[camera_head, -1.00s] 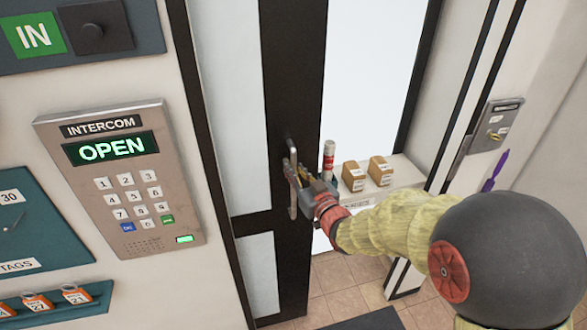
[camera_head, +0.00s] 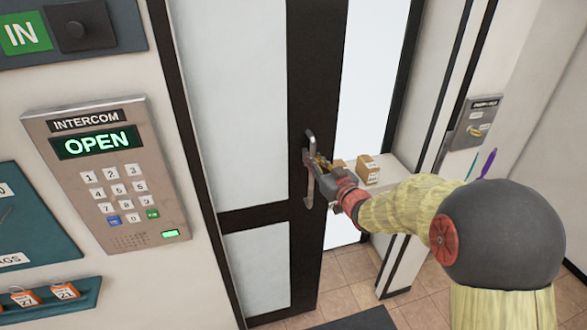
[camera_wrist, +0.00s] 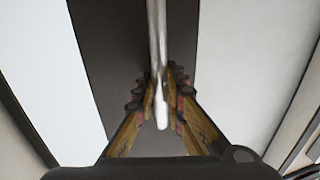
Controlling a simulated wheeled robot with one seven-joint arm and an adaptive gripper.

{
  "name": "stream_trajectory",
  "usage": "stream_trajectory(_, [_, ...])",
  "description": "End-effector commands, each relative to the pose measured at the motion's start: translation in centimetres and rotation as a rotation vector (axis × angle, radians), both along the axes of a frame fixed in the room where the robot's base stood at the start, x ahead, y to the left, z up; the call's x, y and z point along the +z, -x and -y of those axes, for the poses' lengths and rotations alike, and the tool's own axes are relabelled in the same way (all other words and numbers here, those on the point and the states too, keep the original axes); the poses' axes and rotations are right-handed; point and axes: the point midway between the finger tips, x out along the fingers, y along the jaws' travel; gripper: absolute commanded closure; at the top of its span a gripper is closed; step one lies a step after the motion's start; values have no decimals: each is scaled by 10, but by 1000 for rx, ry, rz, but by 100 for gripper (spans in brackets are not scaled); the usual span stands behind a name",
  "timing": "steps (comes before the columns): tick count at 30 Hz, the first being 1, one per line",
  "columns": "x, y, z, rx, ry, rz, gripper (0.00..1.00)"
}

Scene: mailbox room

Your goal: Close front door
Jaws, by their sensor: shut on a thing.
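The front door (camera_head: 303,235) is a dark-framed glass door in the head view. It stands partly open, with a bright gap between its right edge and the frame. Its long metal handle (camera_head: 309,150) is upright on the dark stile. My gripper (camera_head: 322,170) is at the handle's middle, reaching in from the right. In the wrist view my gripper's fingers (camera_wrist: 160,90) are shut on the handle (camera_wrist: 156,40), one finger on each side of it. The fingertips are partly hidden in the head view.
An intercom (camera_head: 105,170) reading OPEN is on the left wall. Small brown boxes (camera_head: 367,168) stand on a white ledge beyond the gap. A metal lock panel (camera_head: 474,122) is on the right wall. Tiled floor (camera_head: 345,285) and a dark mat (camera_head: 358,320) lie below.

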Motion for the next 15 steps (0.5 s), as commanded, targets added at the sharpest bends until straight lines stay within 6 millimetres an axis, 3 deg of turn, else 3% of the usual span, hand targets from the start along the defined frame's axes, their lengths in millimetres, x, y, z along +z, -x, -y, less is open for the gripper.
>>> stream_trajectory(1, [-1,-8,22,-12,-1,-2,100])
stream_trajectory(15, [1,-55,181,-7,-1,-3,100])
